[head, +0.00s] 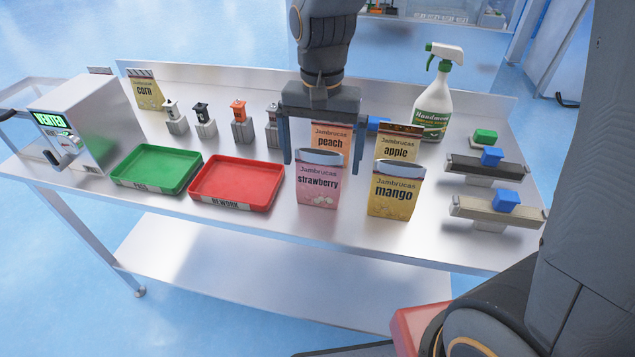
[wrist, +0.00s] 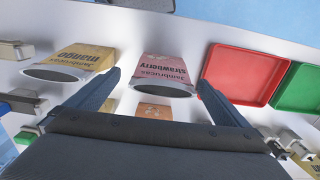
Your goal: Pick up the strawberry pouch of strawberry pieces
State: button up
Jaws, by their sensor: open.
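The strawberry pouch (head: 317,190) is pink with an open dark top and stands upright near the front of the metal table. In the wrist view the strawberry pouch (wrist: 163,72) lies between the two fingers, its mouth facing the camera. My gripper (head: 323,160) is open and empty, pointing down just above and behind the strawberry pouch. One finger is on each side of its top. In the wrist view the fingers (wrist: 158,95) stand apart from the pouch, with a gap on both sides.
The mango pouch (head: 393,195) stands close to the right. The peach pouch (head: 328,136) and apple pouch (head: 398,144) are behind. A red tray (head: 243,206) and green tray (head: 157,189) lie to the left. A spray bottle (head: 433,105) stands at the back right.

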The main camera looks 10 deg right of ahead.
aim_at(319, 179)
notch_tip(319, 179, down, 2)
jog(key=shift+d+f, duration=0.1)
jog(key=shift+f, duration=0.1)
jog(key=shift+w+a+f+p, duration=0.15)
jog(key=shift+f+p, duration=0.3)
jog(key=shift+f, duration=0.75)
jog(key=shift+w+a+f+p, duration=0.15)
jog(key=shift+f+p, duration=0.3)
jog(key=shift+f, duration=0.7)
jog(key=shift+c, duration=0.4)
jog(key=c, duration=1)
